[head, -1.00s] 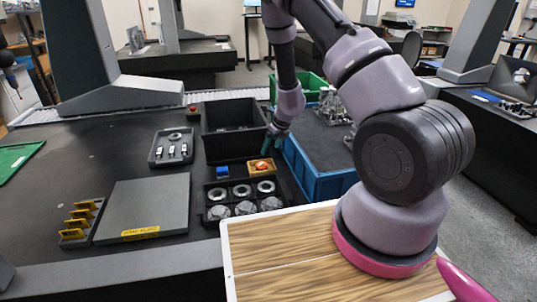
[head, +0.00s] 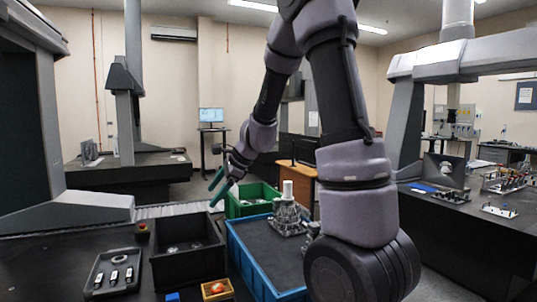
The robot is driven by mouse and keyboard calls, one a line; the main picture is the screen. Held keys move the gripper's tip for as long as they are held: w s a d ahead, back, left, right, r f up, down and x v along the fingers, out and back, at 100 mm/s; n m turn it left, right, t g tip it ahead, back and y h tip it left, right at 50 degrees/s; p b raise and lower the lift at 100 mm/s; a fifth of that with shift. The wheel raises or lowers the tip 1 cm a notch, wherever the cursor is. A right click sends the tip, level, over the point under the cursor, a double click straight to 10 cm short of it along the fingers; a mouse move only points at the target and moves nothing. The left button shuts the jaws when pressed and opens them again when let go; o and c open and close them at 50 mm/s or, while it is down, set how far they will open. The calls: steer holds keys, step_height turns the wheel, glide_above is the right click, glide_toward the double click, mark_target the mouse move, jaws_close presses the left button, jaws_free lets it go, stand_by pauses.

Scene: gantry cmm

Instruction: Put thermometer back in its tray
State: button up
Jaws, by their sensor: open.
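My gripper (head: 218,187), with teal fingers, is open and looks empty. It is raised at the far side, to the upper left of the green crate in the picture. A dark shallow tray (head: 93,287) at the lower left holds a ring and several small white-and-black items upright or lying in slots. I cannot tell whether one of these is the thermometer, and I cannot make it out elsewhere.
A deep black bin (head: 188,272) stands right of the tray. A blue crate (head: 262,275) and a green crate (head: 234,209) with metal parts in or by them stand right of it. A small wooden box (head: 217,292) holds an orange-red item.

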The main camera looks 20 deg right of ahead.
steer(key=s+d+r+n+h, duration=0.1)
steer(key=s+r+n, duration=0.3)
steer(key=s, duration=0.4)
steer(key=s+d+r+n+t+h, duration=0.1)
steer(key=s+d+r+n, duration=0.3)
steer(key=s, duration=0.4)
steer(key=s+d+r+n+t+h, duration=0.1)
steer(key=s+d+r+n+h, duration=0.1)
steer(key=s+r+n, duration=0.4)
steer(key=shift+s+d+r, duration=0.2)
steer(key=shift+s+r, duration=0.25)
steer(key=shift+s, duration=0.65)
